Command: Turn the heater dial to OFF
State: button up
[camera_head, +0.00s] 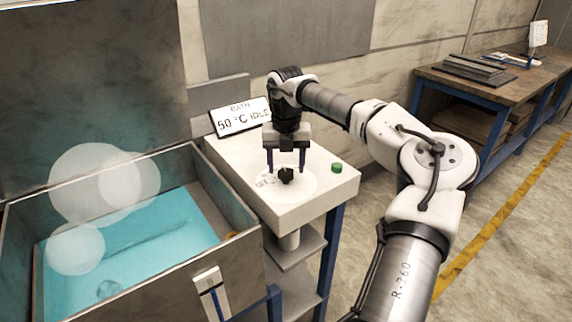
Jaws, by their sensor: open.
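The heater dial (286,175) is a small black knob on a pale round plate, set in the top of a white control box (325,192). Markings on the plate's left side are too small to read. My gripper (286,172) points down over the dial, open, with one dark finger to each side of the knob. I cannot tell whether the fingers touch it. A display (240,118) behind the box reads "BATH 50 °C IDLE".
A green button (336,167) sits right of the dial. An open metal tank (225,262) with blue liquid (150,240) and pale translucent bubbles stands at left. A wooden workbench (500,85) with metal plates is at the back right. Floor on the right is clear.

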jog(key=shift+f, duration=0.65)
jog(key=c, duration=1)
